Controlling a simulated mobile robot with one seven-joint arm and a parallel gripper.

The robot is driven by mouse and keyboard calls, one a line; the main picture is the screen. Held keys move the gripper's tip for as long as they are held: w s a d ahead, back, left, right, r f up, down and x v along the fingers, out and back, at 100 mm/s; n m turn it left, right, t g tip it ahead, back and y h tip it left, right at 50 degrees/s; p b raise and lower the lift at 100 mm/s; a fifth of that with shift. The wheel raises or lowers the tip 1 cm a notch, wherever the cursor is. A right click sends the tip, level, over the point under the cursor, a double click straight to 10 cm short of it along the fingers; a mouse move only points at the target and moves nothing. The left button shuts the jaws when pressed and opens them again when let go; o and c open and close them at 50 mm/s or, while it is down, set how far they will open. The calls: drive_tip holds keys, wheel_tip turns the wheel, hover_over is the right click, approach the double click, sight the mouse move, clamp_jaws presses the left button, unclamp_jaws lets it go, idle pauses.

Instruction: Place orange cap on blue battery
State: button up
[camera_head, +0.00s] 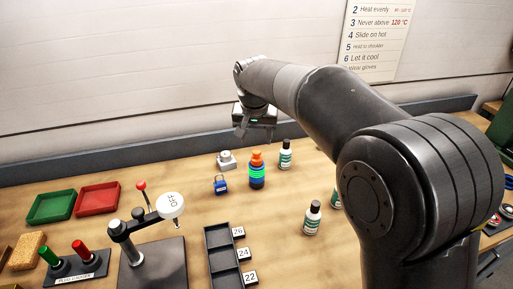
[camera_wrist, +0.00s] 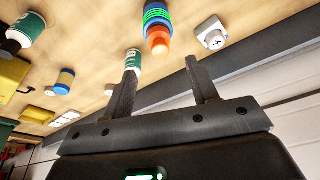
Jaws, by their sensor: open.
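The blue battery (camera_head: 257,182) stands upright on the bench, a dark blue cylinder with a bright green band. The orange cap (camera_head: 257,156) sits on its top end, apparently straight. In the wrist view the battery (camera_wrist: 156,13) and the cap (camera_wrist: 158,40) show in line, with the cap end nearer my gripper. My gripper (camera_head: 256,135) is raised above and behind the battery. In the wrist view its fingers (camera_wrist: 163,72) are apart, with nothing between them, and clear of the cap.
A lever stand (camera_head: 153,262) and a dark tray (camera_head: 221,250) are nearer. Green and red trays (camera_head: 52,207) (camera_head: 98,198) lie left.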

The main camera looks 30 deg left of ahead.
drive_tip(key=shift+v, duration=1.75)
drive_tip(key=s+d+r+m+t, duration=0.1)
drive_tip(key=d+r, duration=0.2)
drive_tip(key=d, duration=1)
drive_tip(key=s+d+r+m, duration=0.1)
drive_tip(key=d+r, duration=0.1)
drive_tip(key=d, duration=1.2)
drive_tip(key=s+d+f+m, duration=0.1)
drive_tip(key=s+d+f, duration=0.1)
drive_tip(key=s+d, duration=0.3)
drive_tip(key=s+d+f+m+t+h, duration=0.1)
drive_tip(key=s+d+f, duration=0.2)
drive_tip(key=s+d, duration=0.3)
drive_tip(key=s+d+f, duration=0.2)
drive_tip(key=s+d, duration=0.4)
drive_tip(key=d, duration=0.3)
drive_tip(key=shift+s+f+m+t, duration=0.2)
drive_tip(key=shift+f+m+t, duration=0.1)
drive_tip(key=shift+f+m, duration=0.1)
